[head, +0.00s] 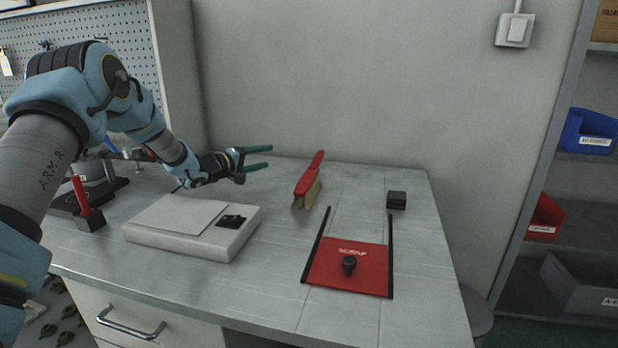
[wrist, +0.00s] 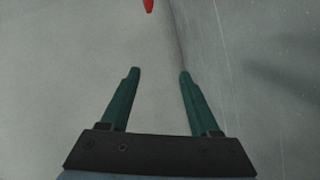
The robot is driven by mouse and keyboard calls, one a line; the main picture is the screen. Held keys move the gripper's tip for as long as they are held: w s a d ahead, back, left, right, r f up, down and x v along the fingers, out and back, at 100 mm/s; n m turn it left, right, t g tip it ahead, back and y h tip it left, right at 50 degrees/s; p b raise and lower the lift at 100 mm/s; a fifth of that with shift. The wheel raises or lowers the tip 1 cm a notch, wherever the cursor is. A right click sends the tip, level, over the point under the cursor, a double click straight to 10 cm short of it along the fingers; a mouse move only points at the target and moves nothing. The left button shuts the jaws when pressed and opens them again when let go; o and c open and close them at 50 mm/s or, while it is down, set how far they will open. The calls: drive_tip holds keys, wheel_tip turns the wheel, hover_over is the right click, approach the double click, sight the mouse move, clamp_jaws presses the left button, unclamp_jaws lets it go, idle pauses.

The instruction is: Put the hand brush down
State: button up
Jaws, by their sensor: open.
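The hand brush (head: 309,183) has a red handle and tan bristles. It rests on the grey table (head: 270,290) toward the back, bristles down, with its handle pointing toward the wall. My gripper (head: 271,157) has green fingers and is open and empty, to the left of the brush and apart from it. In the wrist view the gripper (wrist: 158,72) shows its two fingers spread with nothing between them. The red tip of the brush handle (wrist: 148,5) shows at the top edge of that view; the rest of the brush is outside it.
A red sliding plate (head: 335,260) with a black knob lies between two black rails at the front right. A small black block (head: 397,200) sits behind it. A white slab (head: 160,245) lies under my arm. A red-handled tool (head: 78,190) stands at the left. The back wall is close.

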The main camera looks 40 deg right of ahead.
sight(316, 161)
drive_tip(key=s+d+g, duration=0.2)
drive_tip(key=s, duration=0.1)
drive_tip(key=s+d+f+g, duration=0.1)
drive_tip(key=s+d+g, duration=0.1)
drive_tip(key=s+d+f+m+g+h, duration=0.1)
drive_tip(key=s+d+g, duration=0.1)
drive_tip(key=s, duration=0.1)
drive_tip(key=shift+s+d+f, duration=0.15)
drive_tip(key=shift+s, duration=0.15)
drive_tip(key=b+x, duration=0.3)
drive_tip(key=x, duration=0.2)
drive_tip(key=shift+d, duration=0.25)
drive_tip(key=shift+s+d, duration=0.1)
drive_tip(key=shift+d, duration=0.5)
drive_tip(key=shift+c, duration=0.4)
clamp_jaws()
drive_tip(key=shift+r, duration=0.2)
